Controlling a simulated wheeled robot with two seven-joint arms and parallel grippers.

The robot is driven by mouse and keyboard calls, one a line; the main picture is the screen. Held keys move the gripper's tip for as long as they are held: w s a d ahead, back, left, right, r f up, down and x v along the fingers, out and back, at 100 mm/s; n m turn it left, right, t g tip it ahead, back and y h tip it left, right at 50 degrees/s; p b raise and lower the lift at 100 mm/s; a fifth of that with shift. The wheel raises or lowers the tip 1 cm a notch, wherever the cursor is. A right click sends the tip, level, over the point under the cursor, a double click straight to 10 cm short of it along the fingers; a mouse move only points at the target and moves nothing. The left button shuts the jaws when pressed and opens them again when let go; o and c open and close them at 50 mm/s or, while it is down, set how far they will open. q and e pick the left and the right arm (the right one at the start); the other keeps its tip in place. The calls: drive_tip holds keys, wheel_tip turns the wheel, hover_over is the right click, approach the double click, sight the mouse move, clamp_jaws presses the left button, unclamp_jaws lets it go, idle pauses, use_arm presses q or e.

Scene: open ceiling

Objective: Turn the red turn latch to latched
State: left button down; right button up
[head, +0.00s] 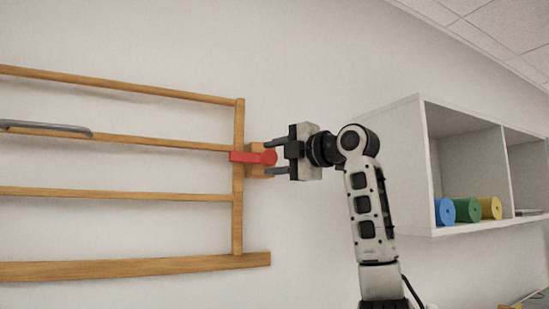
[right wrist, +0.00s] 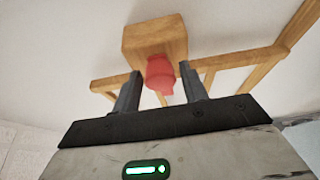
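The red turn latch (head: 252,157) is mounted on a small wooden block (head: 259,172) at the right end of a wooden rail frame (head: 238,215). In the head view its red bar lies roughly level and reaches left across the frame's upright. My right gripper (head: 275,157) is open with its fingers pointing at the latch, one finger above and one below. In the right wrist view the latch (right wrist: 161,75) shows between the two fingertips, with gaps on both sides and the block (right wrist: 155,40) behind it. My left gripper is not in view.
A white wall shelf (head: 430,165) stands to the right of my arm, with blue (head: 445,211), green (head: 467,209) and yellow (head: 490,207) cylinders on it. A grey handle (head: 45,128) is on a rail at the far left. The wall around the latch is bare.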

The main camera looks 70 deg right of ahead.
drive_tip(key=shift+o, duration=0.4)
drive_tip(key=shift+s+a, duration=0.1)
drive_tip(key=shift+s, duration=0.15)
drive_tip(key=b+v, duration=0.2)
drive_tip(key=v, duration=1.3)
drive_tip(key=shift+s+b, duration=0.2)
drive_tip(key=shift+b, duration=0.15)
drive_tip(key=shift+a, duration=0.15)
